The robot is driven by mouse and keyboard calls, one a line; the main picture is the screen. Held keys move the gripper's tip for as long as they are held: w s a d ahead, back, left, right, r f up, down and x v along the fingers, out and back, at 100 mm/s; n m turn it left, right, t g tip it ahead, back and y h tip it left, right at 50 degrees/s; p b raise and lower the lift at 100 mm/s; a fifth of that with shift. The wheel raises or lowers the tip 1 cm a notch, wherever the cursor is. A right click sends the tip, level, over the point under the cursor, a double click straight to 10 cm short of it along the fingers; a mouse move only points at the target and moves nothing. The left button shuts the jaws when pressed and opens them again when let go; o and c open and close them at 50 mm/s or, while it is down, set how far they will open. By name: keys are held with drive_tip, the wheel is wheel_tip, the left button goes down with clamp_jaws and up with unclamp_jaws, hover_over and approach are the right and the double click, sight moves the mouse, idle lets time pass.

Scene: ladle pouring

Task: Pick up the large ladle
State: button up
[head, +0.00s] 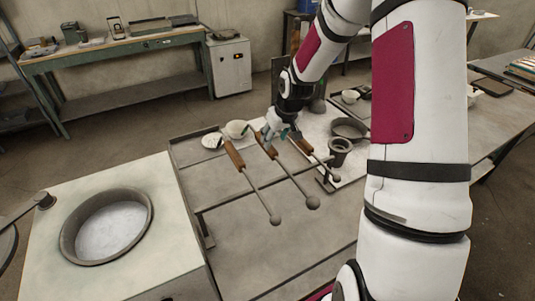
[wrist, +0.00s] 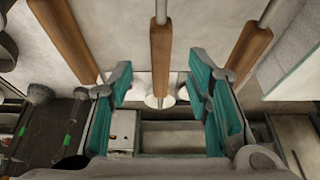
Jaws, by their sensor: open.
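Three ladles with brown wooden handles and thin metal shafts lie in a row on the grey rack in the head view: left ladle (head: 251,184), middle ladle (head: 292,180) and right ladle (head: 318,158). The middle one has the largest-looking round end, so it seems to be the large ladle. My gripper (head: 271,139) is open at its handle. In the wrist view, the middle handle (wrist: 161,55) lies between the teal finger pads of my gripper (wrist: 160,90), with no clear contact. The other handles lie outside the fingers. The exact height gap is unclear.
A pale block with a round basin (head: 71,246) stands at left. A grey cup-like vessel (head: 340,147), a dark pan (head: 350,120) and a white bowl (head: 237,128) stand near the ladles. The front of the rack (head: 240,248) is clear.

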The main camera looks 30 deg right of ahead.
sight(269, 151)
drive_tip(key=x, duration=1)
drive_tip(key=shift+w+p, duration=0.15)
drive_tip(key=shift+p, duration=0.15)
drive_tip(key=shift+r, duration=0.1)
drive_tip(key=shift+c, duration=0.6)
clamp_jaws()
drive_tip(key=shift+w+r, duration=0.1)
